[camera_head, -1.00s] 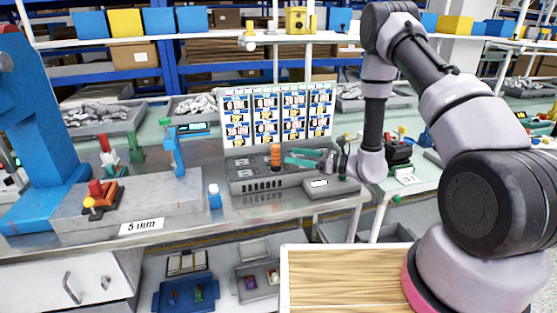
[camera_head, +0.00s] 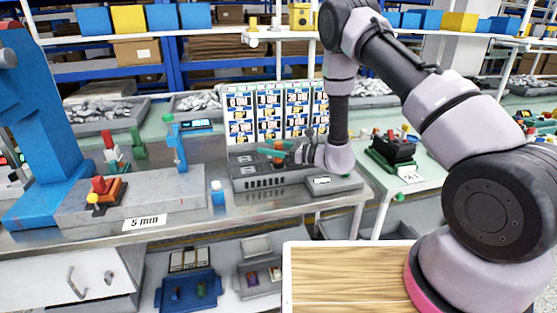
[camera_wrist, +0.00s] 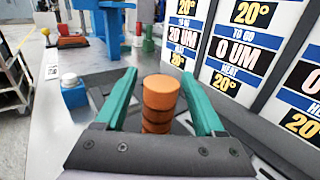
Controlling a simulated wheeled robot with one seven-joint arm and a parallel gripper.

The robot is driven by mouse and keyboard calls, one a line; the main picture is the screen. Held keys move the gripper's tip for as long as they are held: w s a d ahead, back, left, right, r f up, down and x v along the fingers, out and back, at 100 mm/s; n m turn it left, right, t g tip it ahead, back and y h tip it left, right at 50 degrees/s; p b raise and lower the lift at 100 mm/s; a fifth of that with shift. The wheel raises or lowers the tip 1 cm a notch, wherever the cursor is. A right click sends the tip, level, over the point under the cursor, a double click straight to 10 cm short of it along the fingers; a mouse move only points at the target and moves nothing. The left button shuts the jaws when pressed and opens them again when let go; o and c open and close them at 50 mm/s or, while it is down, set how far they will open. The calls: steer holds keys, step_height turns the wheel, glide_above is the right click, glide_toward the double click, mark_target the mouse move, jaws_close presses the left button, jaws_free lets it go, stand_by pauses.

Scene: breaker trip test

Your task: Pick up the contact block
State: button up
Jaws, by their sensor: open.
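An orange ribbed cylinder (camera_wrist: 160,104), the likeliest contact block, stands upright in the wrist view. My gripper (camera_wrist: 158,82) has its two green fingers spread, one on each side of the cylinder. A gap shows between the cylinder and each finger. In the head view, the cylinder (camera_head: 278,147) is partly hidden by my gripper (camera_head: 274,151), above the grey slotted fixture (camera_head: 243,184). The cylinder's base is hidden in both views.
A panel of printed cards (camera_head: 240,117) stands close behind the fixture. A small blue block with a white top (camera_head: 218,196) is on the bench to the left. A blue press (camera_head: 45,150) stands farther left. A grey labelled box (camera_head: 335,184) is at the right.

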jaws_close()
stand_by(1.4)
